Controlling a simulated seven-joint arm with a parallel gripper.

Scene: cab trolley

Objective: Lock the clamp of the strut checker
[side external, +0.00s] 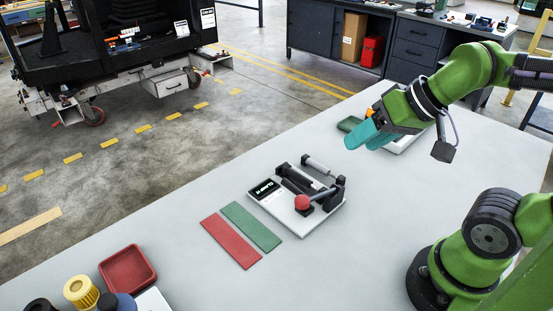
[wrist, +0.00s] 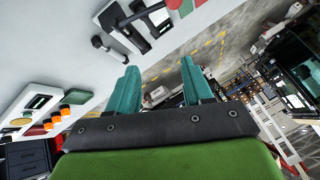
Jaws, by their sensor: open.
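In the wrist view the checker (wrist: 127,30) is at the top, beyond the fingers. My gripper (side external: 362,136) has teal fingers and is in the air to the upper right of the checker, apart from it. In the wrist view its fingers (wrist: 158,88) are spread with nothing between them.
A red strip (side external: 231,240) and a green strip (side external: 251,226) lie in front of the checker. A red tray (side external: 127,270) and a yellow-capped item (side external: 82,292) are at the lower left. A green dish (side external: 350,124) lies near my gripper.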

